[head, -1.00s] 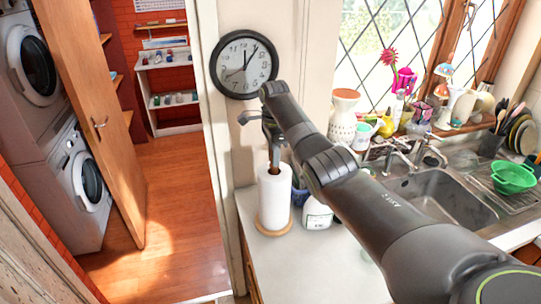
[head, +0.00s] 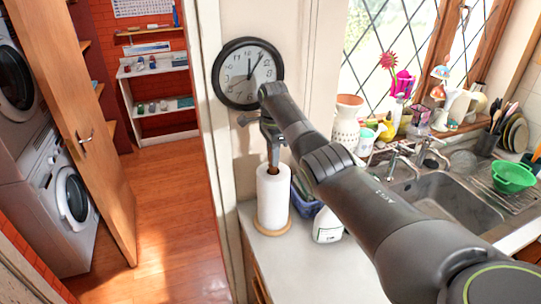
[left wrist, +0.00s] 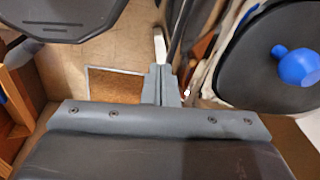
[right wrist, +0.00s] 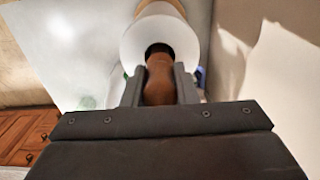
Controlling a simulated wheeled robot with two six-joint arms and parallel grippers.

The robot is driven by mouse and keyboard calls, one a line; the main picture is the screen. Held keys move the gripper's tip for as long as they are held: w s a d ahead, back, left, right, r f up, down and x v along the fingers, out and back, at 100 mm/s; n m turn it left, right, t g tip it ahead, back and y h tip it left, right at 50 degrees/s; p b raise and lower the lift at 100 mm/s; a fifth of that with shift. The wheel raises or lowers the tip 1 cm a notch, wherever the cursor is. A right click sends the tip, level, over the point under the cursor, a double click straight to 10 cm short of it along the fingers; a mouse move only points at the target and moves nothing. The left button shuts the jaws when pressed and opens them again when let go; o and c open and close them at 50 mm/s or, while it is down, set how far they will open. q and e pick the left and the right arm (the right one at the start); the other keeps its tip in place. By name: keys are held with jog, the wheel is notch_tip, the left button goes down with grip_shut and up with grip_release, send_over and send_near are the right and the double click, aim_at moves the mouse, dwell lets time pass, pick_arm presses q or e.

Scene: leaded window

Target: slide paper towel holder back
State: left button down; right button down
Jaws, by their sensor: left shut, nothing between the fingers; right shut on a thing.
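The paper towel holder, a white roll (head: 272,197) on a round wooden base (head: 271,229) with a brown post (head: 274,157), stands upright on the white counter near its left end. My right gripper (head: 273,150) is above the roll and shut on the top of the post. In the right wrist view the brown knob (right wrist: 160,78) sits between both fingers, with the roll (right wrist: 160,38) beyond it. My left gripper (left wrist: 161,85) shows only in the left wrist view; its fingers are together and empty, away from the counter.
A white-labelled bottle (head: 327,225) and a blue basket (head: 306,192) stand just right of the roll. The wall with a black clock (head: 247,73) is behind. The counter (head: 300,270) is clear in front. A sink (head: 440,205) lies farther right.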

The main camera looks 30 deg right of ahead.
jog(key=shift+w, duration=0.15)
jog(key=c, duration=1.1)
grip_release()
jog(key=shift+d, duration=0.1)
notch_tip(320, 180, up, 9)
jog(key=b, duration=0.4)
jog(key=shift+f, duration=0.15)
jog(key=shift+r+p, duration=0.3)
jog(key=shift+r, duration=4.1)
